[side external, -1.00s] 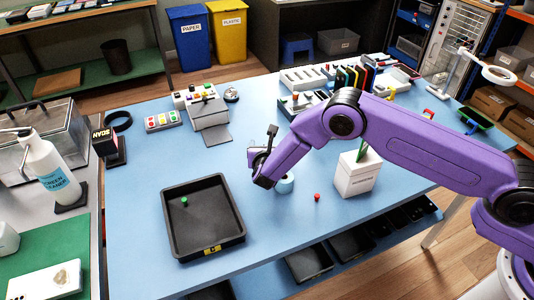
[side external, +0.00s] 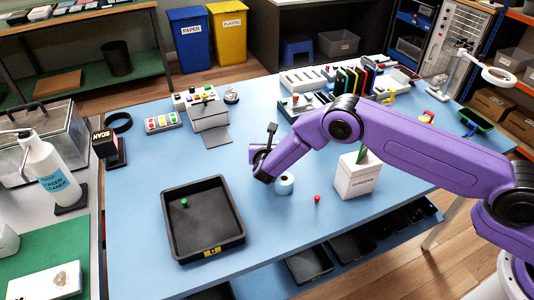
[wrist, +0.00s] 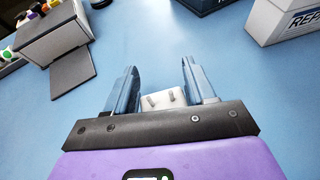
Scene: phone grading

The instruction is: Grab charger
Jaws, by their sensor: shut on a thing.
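A small white charger (wrist: 163,99) with two grey prongs sits between the blue fingers of my gripper (wrist: 160,80) in the wrist view. My gripper is shut on it, and the prongs point up in that picture.
The black tray (side external: 168,230) holds a small green item (side external: 183,202). A grey printer-like device (side external: 208,115) is behind. Table between is clear.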

